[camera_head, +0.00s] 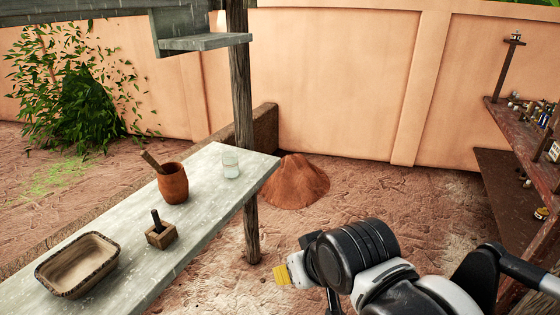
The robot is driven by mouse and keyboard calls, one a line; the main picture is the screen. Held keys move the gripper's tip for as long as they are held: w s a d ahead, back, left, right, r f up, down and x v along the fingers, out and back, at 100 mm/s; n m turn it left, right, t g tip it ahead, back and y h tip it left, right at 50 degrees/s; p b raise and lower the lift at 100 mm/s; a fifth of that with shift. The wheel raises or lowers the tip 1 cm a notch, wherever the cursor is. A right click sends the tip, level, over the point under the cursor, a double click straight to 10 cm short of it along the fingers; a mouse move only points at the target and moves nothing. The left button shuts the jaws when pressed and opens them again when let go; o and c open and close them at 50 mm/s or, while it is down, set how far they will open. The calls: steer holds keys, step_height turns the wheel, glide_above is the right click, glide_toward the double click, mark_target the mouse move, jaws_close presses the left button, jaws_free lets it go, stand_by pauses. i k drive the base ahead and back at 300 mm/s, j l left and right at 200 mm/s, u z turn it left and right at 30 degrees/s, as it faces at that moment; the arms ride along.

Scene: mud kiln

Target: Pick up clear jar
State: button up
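The clear jar (231,164) stands upright near the far right end of the grey table (222,204). It looks glassy and whitish. My gripper (283,275) is at the lower middle of the picture, to the right of the table and nearer to me than the jar, with a clear gap between them. Only a small yellow part of it shows at the end of my black and white arm. Its fingers cannot be made out, so I cannot tell if it is open or shut.
A brown clay pot (173,184) with a stick in it stands left of the jar. A small wooden mortar (161,236) and a wooden basin (78,264) are nearer. A wooden post (241,95) rises behind the table. Shelves (520,135) with small items stand at right.

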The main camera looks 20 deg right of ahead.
mark_target(231, 165)
steer(key=i+j+z, duration=0.2)
steer(key=z, duration=0.3)
steer(key=i+j+z, duration=0.15)
steer(key=j+z, duration=0.8)
steer(key=i+l, duration=0.05)
steer(key=l, duration=0.05)
